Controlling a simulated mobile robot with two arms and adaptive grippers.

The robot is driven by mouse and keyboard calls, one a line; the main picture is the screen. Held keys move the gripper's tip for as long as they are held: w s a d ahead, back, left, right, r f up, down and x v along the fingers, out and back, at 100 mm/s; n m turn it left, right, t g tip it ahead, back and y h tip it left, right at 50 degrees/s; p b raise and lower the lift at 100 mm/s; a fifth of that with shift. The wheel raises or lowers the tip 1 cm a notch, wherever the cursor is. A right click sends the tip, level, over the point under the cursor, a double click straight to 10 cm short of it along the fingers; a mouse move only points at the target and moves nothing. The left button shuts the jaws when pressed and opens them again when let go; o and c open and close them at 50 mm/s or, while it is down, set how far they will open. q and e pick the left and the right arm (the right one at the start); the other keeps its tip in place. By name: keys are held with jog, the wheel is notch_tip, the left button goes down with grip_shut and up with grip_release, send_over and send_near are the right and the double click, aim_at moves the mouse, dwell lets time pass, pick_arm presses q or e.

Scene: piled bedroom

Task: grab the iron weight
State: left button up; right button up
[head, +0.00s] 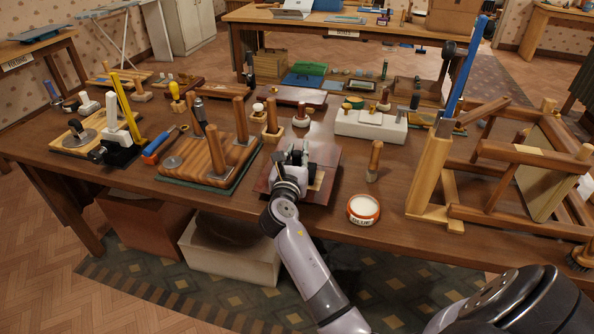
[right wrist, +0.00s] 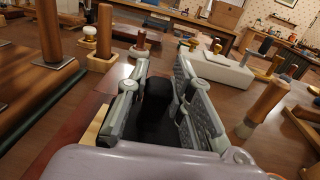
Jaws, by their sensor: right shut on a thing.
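My right gripper (head: 291,160) is over a dark red board (head: 325,183) near the table's front edge. In the right wrist view its two fingers (right wrist: 160,95) are closed on a black, blocky thing (right wrist: 156,92) that looks like the iron weight. The fingers hide its sides, and its lower part is in shadow, so I cannot tell whether it still touches the board. In the head view the gripper hides most of it. My left gripper is not in view.
A wooden stand with upright pegs (head: 205,158) is close on the left. A white block (head: 371,127) lies behind. A large wooden frame (head: 428,175) stands at far right.

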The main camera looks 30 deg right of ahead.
grip_shut()
jog(key=shift+r, duration=0.1)
dwell(0.4)
jog(key=shift+r, duration=0.1)
